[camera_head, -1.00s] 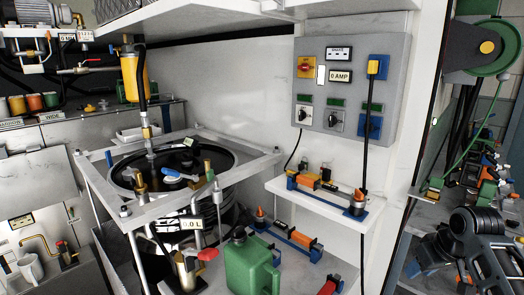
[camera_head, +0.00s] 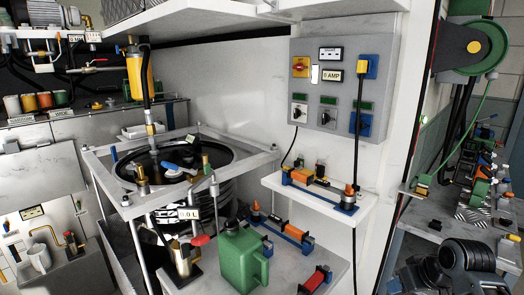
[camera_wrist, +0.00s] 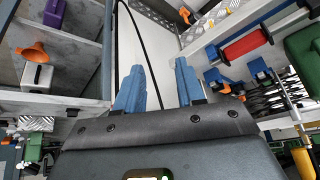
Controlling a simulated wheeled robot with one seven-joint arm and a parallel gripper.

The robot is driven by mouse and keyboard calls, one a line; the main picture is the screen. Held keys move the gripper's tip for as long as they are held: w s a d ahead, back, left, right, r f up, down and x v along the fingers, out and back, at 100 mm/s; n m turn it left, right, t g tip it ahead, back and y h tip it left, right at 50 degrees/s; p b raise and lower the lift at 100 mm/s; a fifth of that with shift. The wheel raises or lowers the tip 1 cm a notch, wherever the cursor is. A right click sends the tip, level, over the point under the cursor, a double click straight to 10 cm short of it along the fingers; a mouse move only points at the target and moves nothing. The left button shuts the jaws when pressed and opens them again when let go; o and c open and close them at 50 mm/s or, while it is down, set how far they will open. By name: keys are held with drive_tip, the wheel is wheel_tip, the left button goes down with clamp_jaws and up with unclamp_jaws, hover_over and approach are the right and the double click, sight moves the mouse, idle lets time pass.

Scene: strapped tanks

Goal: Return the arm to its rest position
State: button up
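My arm (camera_head: 455,268) shows as dark links at the lower right of the head view, in front of the side shelves. Its fingertips cannot be made out there. In the wrist view my gripper (camera_wrist: 158,78) has two blue fingers standing well apart. It is open, and nothing sits between the fingers. A dark cable and a pale panel lie beyond them.
A green jug (camera_head: 240,258) stands on the bench beside the strapped tank (camera_head: 222,160). A small shelf (camera_head: 318,198) juts out below a grey control panel (camera_head: 342,85). A green reel (camera_head: 475,47) hangs above cluttered shelves at right.

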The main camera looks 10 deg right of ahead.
drive_tip(key=s+a+f+m+t, duration=0.1)
drive_tip(key=s+a+f+t, duration=0.15)
drive_tip(key=s+a, duration=0.45)
drive_tip(key=s+a+f+t, duration=0.15)
drive_tip(key=a+f, duration=0.25)
drive_tip(key=a, duration=0.6)
drive_tip(key=s+a+r+m+t, duration=0.1)
drive_tip(key=s+a, duration=0.2)
drive_tip(key=s, duration=0.5)
drive_tip(key=s+a+r+t, duration=0.1)
drive_tip(key=s+a, duration=0.1)
drive_tip(key=s, duration=0.6)
drive_tip(key=s+d+r+n+t, duration=0.2)
drive_tip(key=s+d+r+t, duration=0.1)
drive_tip(key=s+r, duration=1.3)
drive_tip(key=s, duration=0.3)
drive_tip(key=shift+n, duration=0.3)
drive_tip(key=shift+a, duration=0.15)
